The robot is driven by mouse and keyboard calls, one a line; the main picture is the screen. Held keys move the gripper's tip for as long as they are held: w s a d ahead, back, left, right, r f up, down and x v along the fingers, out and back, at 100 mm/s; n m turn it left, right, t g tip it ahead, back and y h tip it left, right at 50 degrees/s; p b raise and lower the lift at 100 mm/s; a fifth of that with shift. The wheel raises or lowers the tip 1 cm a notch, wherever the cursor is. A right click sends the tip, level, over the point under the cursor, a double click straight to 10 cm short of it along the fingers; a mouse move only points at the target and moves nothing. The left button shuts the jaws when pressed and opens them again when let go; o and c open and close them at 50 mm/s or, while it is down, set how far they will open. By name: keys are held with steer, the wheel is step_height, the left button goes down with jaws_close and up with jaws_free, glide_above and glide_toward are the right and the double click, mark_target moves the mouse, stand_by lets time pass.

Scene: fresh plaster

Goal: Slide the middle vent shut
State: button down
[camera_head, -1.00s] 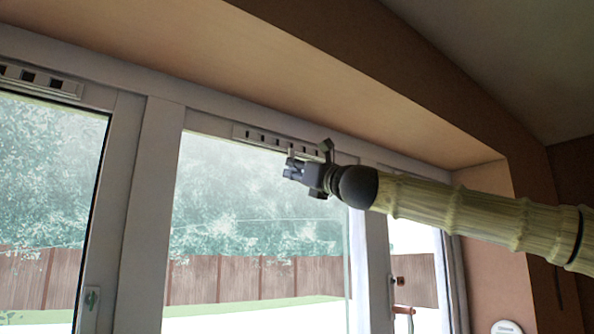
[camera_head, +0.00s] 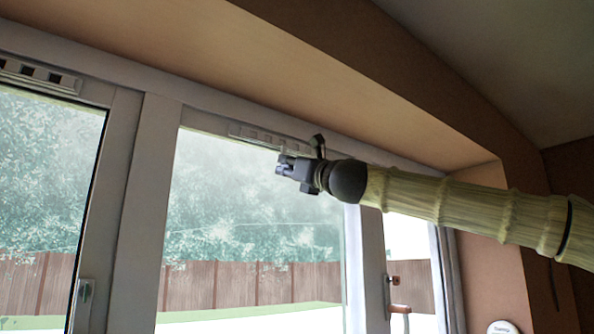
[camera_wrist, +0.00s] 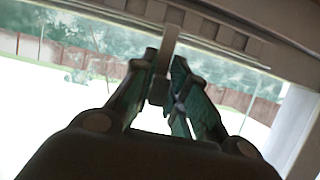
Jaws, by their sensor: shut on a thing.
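The middle vent (camera_head: 250,133) is a pale slotted strip on the top of the middle window frame. Its visible slots look pale, and its right part is hidden behind my gripper (camera_head: 284,167). In the wrist view the vent (camera_wrist: 205,27) runs across the top, with a narrow tab (camera_wrist: 169,42) hanging down from it. My gripper (camera_wrist: 163,85) is shut on this tab from below, with the tab's lower end between the fingers.
Another vent (camera_head: 40,74) with dark slots sits over the left window. A wall and soffit (camera_head: 300,85) slope close above the frame. Window glass (camera_head: 255,210) lies below the vent. A handle (camera_head: 400,309) shows at the lower right.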

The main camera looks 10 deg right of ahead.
steer(key=shift+r, duration=0.1)
steer(key=c, duration=1.4)
jaws_free()
steer(key=shift+a, duration=0.15)
steer(key=shift+s+a, duration=0.1)
steer(key=shift+d, duration=0.25)
steer(key=v, duration=1.2)
steer(key=shift+a, duration=0.15)
